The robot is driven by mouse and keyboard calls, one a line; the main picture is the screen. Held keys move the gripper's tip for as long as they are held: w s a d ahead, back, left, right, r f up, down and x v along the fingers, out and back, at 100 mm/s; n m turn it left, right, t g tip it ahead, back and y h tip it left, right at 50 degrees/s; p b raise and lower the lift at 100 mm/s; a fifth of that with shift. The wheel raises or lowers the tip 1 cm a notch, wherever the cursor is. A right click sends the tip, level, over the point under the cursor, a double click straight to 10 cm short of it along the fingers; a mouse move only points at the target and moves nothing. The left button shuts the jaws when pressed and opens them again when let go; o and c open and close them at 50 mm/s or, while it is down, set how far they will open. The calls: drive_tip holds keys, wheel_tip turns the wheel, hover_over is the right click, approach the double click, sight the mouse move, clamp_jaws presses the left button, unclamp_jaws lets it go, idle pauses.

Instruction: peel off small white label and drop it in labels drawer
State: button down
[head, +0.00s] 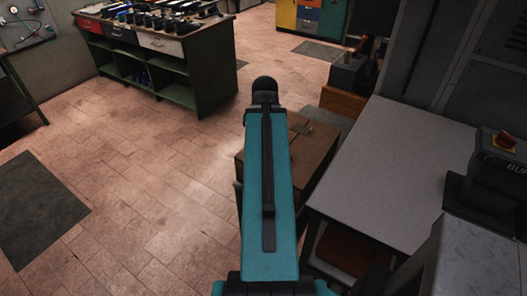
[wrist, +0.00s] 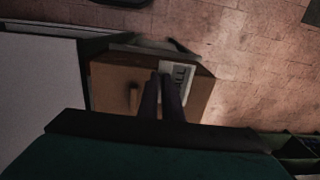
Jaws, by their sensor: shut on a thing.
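My gripper (wrist: 161,78) shows in the wrist view, its two dark fingers close together over a brown box (wrist: 117,75). A small white label (wrist: 178,70) with dark print is at the fingertips, and the fingers are shut on it. I cannot tell whether it still touches the box. In the head view my teal arm hides the gripper and the label, and part of the box (head: 313,155). A green bench (head: 205,75) at the back left has a red drawer (head: 89,24), a dark drawer (head: 120,33) and a white drawer (head: 160,43), all closed. Their markings are too small to read.
A grey-topped table (head: 400,160) stands right of the box, with a machine control box (head: 495,170) beyond it. Several tools and dark items lie on the bench top. Tiled floor (head: 130,160) is clear between me and the bench. A dark mat (head: 35,205) lies at left.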

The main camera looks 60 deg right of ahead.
drive_tip(key=shift+w, duration=0.15)
drive_tip(key=w+a+f+n+b, duration=0.1)
drive_tip(key=w+a+n+b, duration=0.1)
drive_tip(key=w+a+n, duration=0.6)
drive_tip(key=w+a+f+n+b, duration=0.25)
drive_tip(key=w+a+n, duration=0.25)
drive_tip(key=w+a, duration=0.75)
drive_tip(key=w+a+n+b, duration=0.1)
drive_tip(key=w+a+n, duration=0.2)
drive_tip(key=a, duration=0.4)
drive_tip(key=w+a+n+b, duration=0.1)
drive_tip(key=w+a+n, duration=0.3)
drive_tip(key=a, duration=0.4)
drive_tip(key=w+a+f+n+b, duration=0.1)
drive_tip(key=w+a+n, duration=0.2)
drive_tip(key=w+a, duration=0.3)
drive_tip(key=shift+a+n+b, duration=0.3)
drive_tip(key=shift+a+n, duration=0.1)
drive_tip(key=shift+a, duration=0.55)
